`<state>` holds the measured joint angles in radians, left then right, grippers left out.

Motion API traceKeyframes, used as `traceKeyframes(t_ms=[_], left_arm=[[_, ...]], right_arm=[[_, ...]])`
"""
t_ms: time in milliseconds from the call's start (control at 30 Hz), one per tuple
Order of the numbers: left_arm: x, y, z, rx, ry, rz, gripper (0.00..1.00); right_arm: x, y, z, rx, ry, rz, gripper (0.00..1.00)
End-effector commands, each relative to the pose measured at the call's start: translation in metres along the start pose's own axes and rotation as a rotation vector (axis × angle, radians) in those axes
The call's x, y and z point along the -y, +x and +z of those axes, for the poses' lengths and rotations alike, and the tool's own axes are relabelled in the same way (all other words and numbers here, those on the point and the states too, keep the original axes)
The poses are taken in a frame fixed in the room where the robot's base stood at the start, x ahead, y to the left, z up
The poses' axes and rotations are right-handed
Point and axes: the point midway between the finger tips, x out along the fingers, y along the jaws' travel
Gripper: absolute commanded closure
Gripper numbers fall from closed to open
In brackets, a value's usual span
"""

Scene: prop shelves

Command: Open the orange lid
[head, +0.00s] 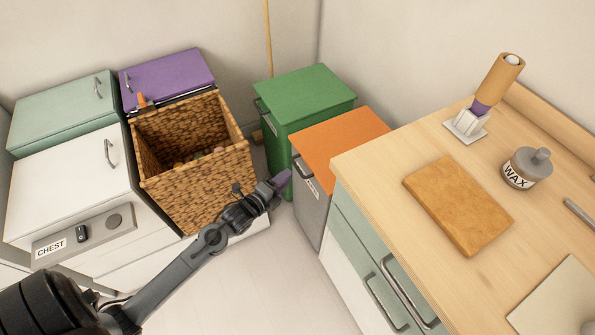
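The orange lid (343,136) lies flat and closed on top of a grey bin (310,212), at the centre right. The bin's upper front has a white label and a dark handle (301,166). The wooden counter hides the bin's right side. My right gripper is not in view.
A green bin (305,95) with a closed lid stands behind. A wicker basket (200,190) and a white chest (70,190) stand left. The wooden counter (375,165), with drawers below, borders the grey bin on the right. The floor (265,285) in front is clear.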

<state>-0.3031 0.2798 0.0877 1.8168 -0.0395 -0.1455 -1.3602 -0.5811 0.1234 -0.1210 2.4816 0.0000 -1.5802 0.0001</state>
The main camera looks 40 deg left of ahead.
Motion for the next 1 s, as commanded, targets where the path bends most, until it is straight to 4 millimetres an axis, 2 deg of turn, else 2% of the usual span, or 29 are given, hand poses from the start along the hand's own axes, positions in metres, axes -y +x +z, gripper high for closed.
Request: traceKeyframes(t_ms=[33, 200, 433, 600, 900, 1000], left_arm=[[-0.003, 0.011, 0.0, 0.001, -0.002, -0.003, 0.62], [-0.003, 0.038, -0.001, 0.001, -0.002, -0.003, 0.62], [-0.002, 0.064, 0.0, 0.0, 0.0, -0.001, 0.62], [-0.001, 0.072, 0.0, 0.0, 0.0, 0.001, 0.62], [0.0, 0.073, 0.0, 0.0, 0.0, 0.001, 0.62], [0.0, 0.073, 0.0, 0.0, 0.0, 0.001, 0.77]], right_arm=[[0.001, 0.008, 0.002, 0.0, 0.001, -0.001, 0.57], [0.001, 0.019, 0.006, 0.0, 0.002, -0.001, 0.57], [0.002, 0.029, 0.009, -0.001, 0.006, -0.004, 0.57], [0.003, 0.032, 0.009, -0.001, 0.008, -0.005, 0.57], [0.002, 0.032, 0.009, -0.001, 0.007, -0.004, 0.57], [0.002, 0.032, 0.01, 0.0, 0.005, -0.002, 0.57]])
